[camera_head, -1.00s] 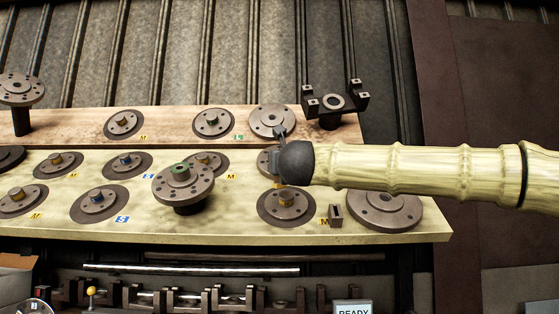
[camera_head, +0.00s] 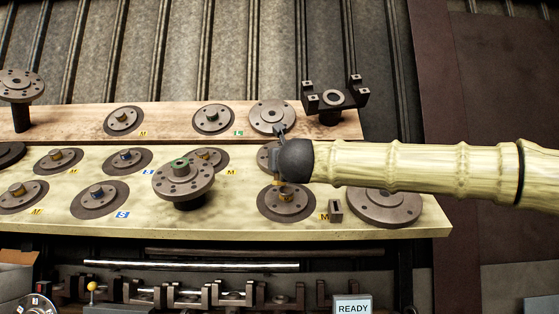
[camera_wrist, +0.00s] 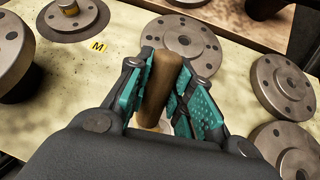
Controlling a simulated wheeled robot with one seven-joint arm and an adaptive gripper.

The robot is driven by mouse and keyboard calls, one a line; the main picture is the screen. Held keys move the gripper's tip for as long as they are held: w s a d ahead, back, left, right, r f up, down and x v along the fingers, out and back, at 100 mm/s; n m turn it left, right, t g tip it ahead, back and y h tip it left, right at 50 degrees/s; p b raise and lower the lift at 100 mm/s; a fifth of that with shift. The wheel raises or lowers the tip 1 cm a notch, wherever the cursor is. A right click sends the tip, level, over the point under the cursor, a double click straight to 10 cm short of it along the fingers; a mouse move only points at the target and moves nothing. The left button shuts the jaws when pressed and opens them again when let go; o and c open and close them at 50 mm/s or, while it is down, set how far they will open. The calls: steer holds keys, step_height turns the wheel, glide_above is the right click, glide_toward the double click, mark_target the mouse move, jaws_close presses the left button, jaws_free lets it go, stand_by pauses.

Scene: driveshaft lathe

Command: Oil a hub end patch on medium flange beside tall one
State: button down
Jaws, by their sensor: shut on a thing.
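My gripper (camera_head: 275,160) is shut on a brown rounded handle (camera_wrist: 158,85), which stands between its teal finger pads in the wrist view. The tool's lower end shows below the gripper in the head view, close above the brass hub of a medium flange (camera_head: 287,207) near an M label; I cannot tell whether it touches. A tall flange with a green hub (camera_head: 183,181) stands raised to the left. Another medium flange with a brass hub (camera_head: 211,160) sits partly hidden behind the tall flange, beside an M label (camera_head: 231,172).
A large flange (camera_head: 385,207) and a small upright block (camera_head: 336,210) are at the board's right. A dark forked bracket (camera_head: 331,98) rises behind my gripper. Several flanges lie to the left. A READY sign (camera_head: 352,307) stands below the board.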

steer(key=shift+w+f, duration=0.2)
steer(key=shift+d, duration=0.2)
steer(key=d+b, duration=0.1)
steer(key=d, duration=0.2)
steer(key=shift+d, duration=0.35)
steer(key=shift+a, duration=0.1)
steer(key=shift+a+b, duration=0.55)
steer(key=shift+a, duration=1.45)
steer(key=shift+s+r+p, duration=0.5)
steer(key=shift+s+r, duration=1.6)
